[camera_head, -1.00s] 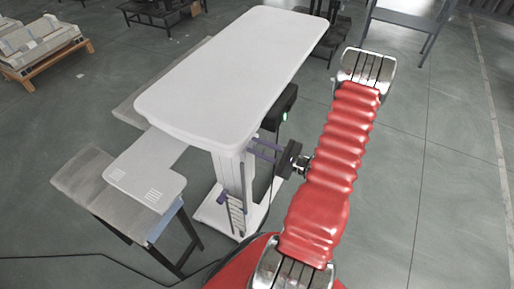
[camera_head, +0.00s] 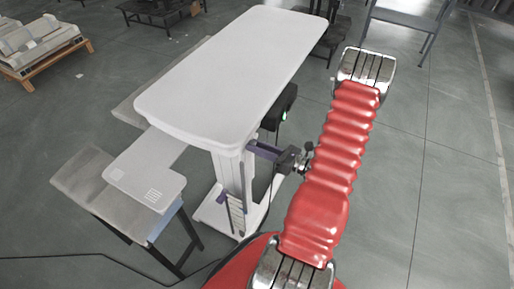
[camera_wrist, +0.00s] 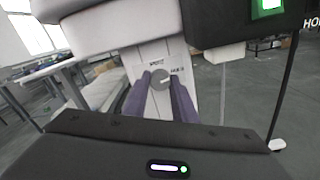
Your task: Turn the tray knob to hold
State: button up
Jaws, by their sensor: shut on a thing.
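The tray knob (camera_wrist: 161,78) is a small round grey disc with a pale pointer mark. It sits on the white lift column (camera_wrist: 184,105), which also shows in the head view (camera_head: 231,173). My gripper (camera_wrist: 161,84) is shut on the knob, one purple finger on each side of it. In the head view my gripper (camera_head: 253,148) reaches the column just under the tabletop, and the knob is hidden there. Small dark lettering stands above and right of the knob in the wrist view. It is too blurred to read surely.
The large white top (camera_head: 235,70) overhangs my gripper closely. A black box with a green light (camera_wrist: 267,8) hangs at upper right in the wrist view. A lower white shelf (camera_head: 145,170) and a grey bench (camera_head: 80,185) stand left.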

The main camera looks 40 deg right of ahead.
jog(key=shift+a+f, duration=0.1)
dwell(0.4)
jog(key=o, duration=1)
jog(key=shift+o, duration=0.2)
jog(key=shift+s, duration=0.1)
jog(key=v, duration=1.3)
jog(key=shift+s, duration=0.3)
